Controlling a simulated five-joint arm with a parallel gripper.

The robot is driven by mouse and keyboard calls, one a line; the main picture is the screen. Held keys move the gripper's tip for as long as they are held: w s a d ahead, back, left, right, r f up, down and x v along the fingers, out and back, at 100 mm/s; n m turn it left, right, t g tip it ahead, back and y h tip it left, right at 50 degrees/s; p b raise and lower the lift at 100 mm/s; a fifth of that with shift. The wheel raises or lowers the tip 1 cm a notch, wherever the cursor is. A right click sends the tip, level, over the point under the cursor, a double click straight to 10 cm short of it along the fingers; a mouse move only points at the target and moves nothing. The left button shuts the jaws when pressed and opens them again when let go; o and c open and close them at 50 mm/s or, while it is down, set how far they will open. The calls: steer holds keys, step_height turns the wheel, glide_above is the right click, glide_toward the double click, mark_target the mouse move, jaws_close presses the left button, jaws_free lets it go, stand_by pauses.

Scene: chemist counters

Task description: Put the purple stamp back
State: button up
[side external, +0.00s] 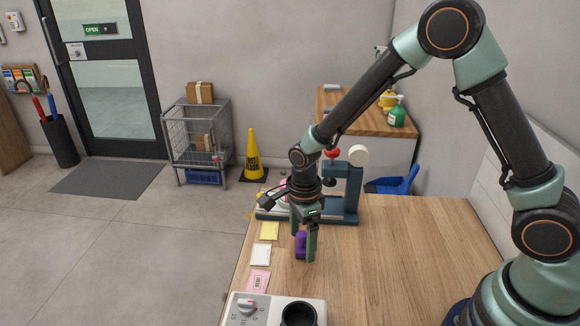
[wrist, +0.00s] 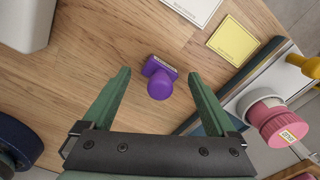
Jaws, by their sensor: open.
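The purple stamp (side external: 301,244) stands on the wooden counter, between the fingers of my gripper (side external: 304,240) in the side view. In the wrist view the purple stamp (wrist: 159,80) shows its round knob and a block with a pale label. My gripper (wrist: 160,76) is open, one finger on each side of the stamp, with visible gaps. A blue-grey stand (side external: 350,200) is behind my gripper, partly hidden by my arm. A pink stamp-like piece (wrist: 272,122) sits by the stand's edge in the wrist view.
A yellow card (side external: 269,231), a white card (side external: 261,255) and a pink card (side external: 258,281) lie along the counter's left edge. A grey device with a dial (side external: 247,308) and a black cup (side external: 299,314) are at the front. The counter's right side is clear.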

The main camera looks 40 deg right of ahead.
mark_target(302, 233)
step_height(302, 233, up, 11)
steer(key=shift+r, duration=0.2)
steer(key=s+d+r+n+t, duration=0.2)
steer(key=s+d+r+n, duration=0.2)
steer(key=n, duration=0.6)
steer(key=s+d+r+n+t, duration=0.3)
steer(key=s+d+r+n, duration=0.2)
steer(key=r+n, duration=0.3)
steer(key=shift+s+n+t, duration=0.3)
steer(key=shift+s+n, duration=0.55)
steer(key=shift+n, duration=0.75)
steer(key=shift+d, duration=0.1)
